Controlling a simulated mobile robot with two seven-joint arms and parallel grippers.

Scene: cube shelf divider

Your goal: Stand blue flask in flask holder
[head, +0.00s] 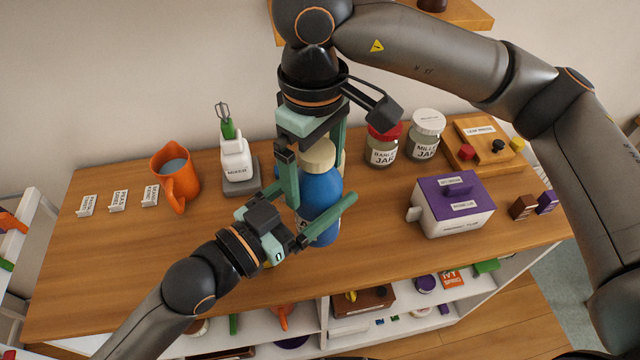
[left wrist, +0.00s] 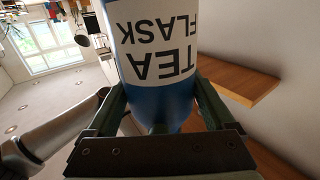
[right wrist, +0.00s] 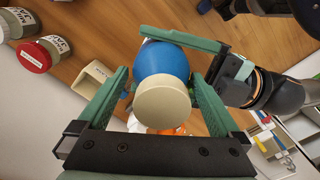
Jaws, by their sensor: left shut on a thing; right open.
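The blue flask (head: 320,192) has a cream cap (head: 317,154) and looks roughly upright over the middle of the table. My left gripper (head: 312,208) is shut on its body from the lower left. In the left wrist view the flask's white TEA FLASK label (left wrist: 155,45) shows upside down between the fingers. My right gripper (head: 315,172) is open, coming from above, its fingers on either side of the capped end (right wrist: 163,103) with gaps. A cream piece with an opening (right wrist: 92,80) lies beside the flask; I cannot tell if it is the holder.
An orange jug (head: 178,185) and a white mixer (head: 236,162) stand left. Two jars, red-lidded (head: 382,147) and white-lidded (head: 425,136), stand back right. A purple-topped white box (head: 452,208) stands right. The table (head: 150,255) is clear at front left.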

